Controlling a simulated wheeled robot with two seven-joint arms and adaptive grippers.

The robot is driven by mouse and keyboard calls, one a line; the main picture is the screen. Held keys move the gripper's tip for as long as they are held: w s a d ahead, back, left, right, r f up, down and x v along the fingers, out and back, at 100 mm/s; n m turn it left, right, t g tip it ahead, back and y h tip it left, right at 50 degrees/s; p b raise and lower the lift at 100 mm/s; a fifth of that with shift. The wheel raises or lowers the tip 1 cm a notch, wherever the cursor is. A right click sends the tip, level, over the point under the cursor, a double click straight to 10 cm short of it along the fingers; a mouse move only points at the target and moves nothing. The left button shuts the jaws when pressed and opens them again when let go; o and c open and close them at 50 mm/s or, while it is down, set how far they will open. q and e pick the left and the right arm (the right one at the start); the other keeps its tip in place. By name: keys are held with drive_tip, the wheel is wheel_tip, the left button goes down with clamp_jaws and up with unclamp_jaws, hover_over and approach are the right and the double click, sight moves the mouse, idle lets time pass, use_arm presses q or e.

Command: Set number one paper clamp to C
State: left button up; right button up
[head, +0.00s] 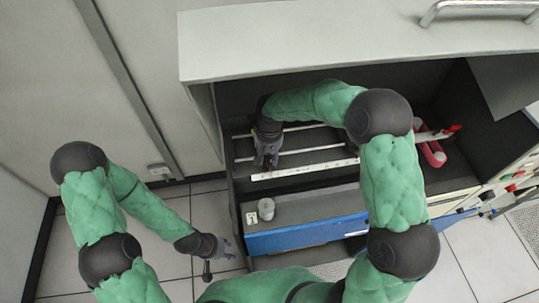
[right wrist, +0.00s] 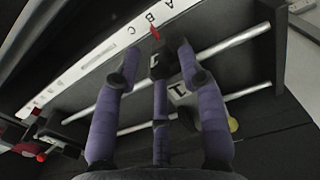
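The number one paper clamp (right wrist: 180,91), a dark block with a white label reading 1 and a red pointer (right wrist: 155,33), sits on metal rods in the right wrist view. Its pointer is beside the white letter strip (right wrist: 108,47), near B and C. My right gripper (right wrist: 157,62) has its purple fingers spread around the clamp, with gaps showing; contact is unclear. In the head view my right gripper (head: 266,158) reaches into the open bay by the strip (head: 300,170), and the clamp is hidden there. My left gripper (head: 219,252) is open and empty over the floor.
Another dark clamp (right wrist: 47,128) sits farther along the rods. In the head view, a raised grey cover (head: 300,45) hangs over the bay. A grey cylinder (head: 266,208) stands on the front ledge above a blue panel (head: 300,236). Floor left is clear.

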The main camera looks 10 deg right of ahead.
clamp_jaws()
drive_tip(key=shift+d, duration=1.75)
drive_tip(key=shift+a, duration=0.15)
drive_tip(key=shift+c, duration=1)
unclamp_jaws()
drive_tip(key=o, duration=0.4)
drive_tip(key=shift+d, duration=0.2)
drive_tip(key=shift+c, duration=0.2)
drive_tip(key=shift+d, duration=0.1)
drive_tip(key=shift+r, duration=0.1)
wheel_tip(320, 180, up, 12)
